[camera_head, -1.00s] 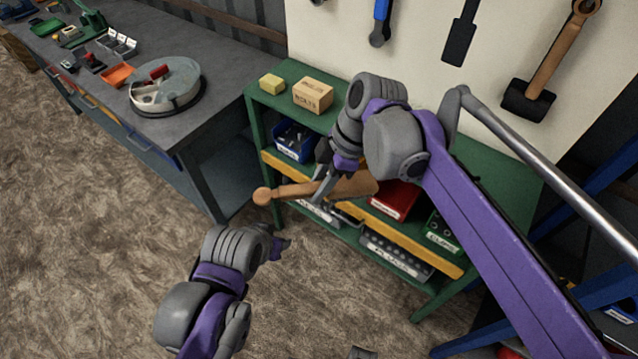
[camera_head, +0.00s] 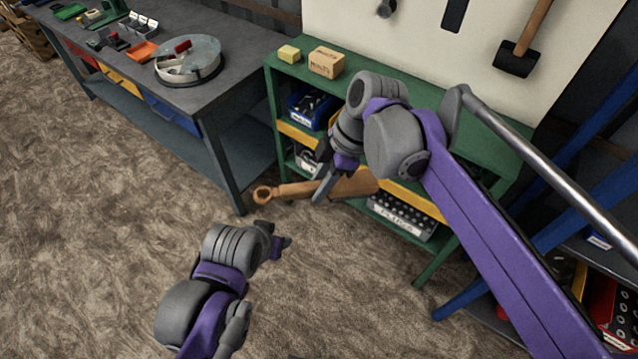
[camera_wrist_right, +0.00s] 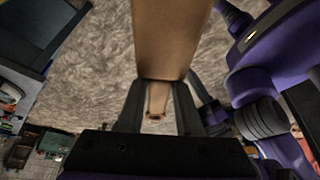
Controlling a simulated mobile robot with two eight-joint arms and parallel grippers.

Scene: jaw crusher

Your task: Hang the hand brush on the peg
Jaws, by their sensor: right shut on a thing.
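The hand brush (camera_head: 350,186) is wooden, with a slim handle that ends in a round, holed knob at the left. My right gripper (camera_head: 324,188) is shut on its handle and holds it nearly level in front of the green shelf. In the right wrist view the brush (camera_wrist_right: 173,40) has its broad body toward the top, and the handle passes between the fingers (camera_wrist_right: 158,100). My left gripper (camera_head: 284,243) is empty, low in the head view; its finger gap cannot be made out. Tools hang on the pale board (camera_head: 400,40); no bare peg can be made out.
The green shelf (camera_head: 442,268) stands behind the brush, with a cardboard box (camera_head: 326,62) and a yellow block (camera_head: 289,54) on top and bins inside. A grey workbench (camera_head: 120,60) is at the left. A hammer (camera_head: 520,55) hangs on the board.

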